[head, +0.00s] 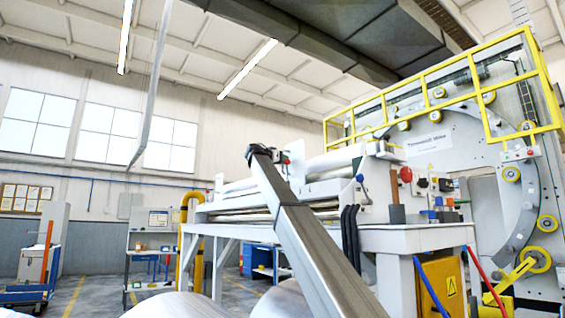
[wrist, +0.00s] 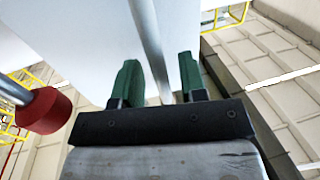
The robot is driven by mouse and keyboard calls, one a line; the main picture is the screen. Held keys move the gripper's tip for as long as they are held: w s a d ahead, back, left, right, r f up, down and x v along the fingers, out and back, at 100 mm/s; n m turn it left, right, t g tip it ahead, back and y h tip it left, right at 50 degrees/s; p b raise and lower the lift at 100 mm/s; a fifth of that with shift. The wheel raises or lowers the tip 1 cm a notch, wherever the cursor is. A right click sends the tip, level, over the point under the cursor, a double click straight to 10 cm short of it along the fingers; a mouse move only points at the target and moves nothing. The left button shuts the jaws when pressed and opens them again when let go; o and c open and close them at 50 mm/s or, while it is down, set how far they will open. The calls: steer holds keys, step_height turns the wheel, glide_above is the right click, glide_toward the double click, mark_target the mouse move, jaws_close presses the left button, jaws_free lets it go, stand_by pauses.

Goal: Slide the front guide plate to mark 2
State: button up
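My gripper (wrist: 159,60) shows in the wrist view with its two green fingers apart. A grey metal rod (wrist: 148,35) runs through the gap between them, with room visible on each side. A large smooth white panel (wrist: 90,40) fills the view behind the fingers; I cannot tell for certain whether it is the front guide plate. In the head view, the dark end of my arm (head: 262,152) is in front of the machine's white rollers (head: 335,160). The fingers are too small to make out there. No mark 2 is readable in either view.
A red knob on a grey stem (wrist: 45,110) is close on the left in the wrist view. The white machine bench (head: 425,238) carries control buttons and a red knob (head: 405,174). A yellow railing (head: 455,82) and large white ring (head: 480,140) stand behind it.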

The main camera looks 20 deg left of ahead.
steer(key=v, duration=1)
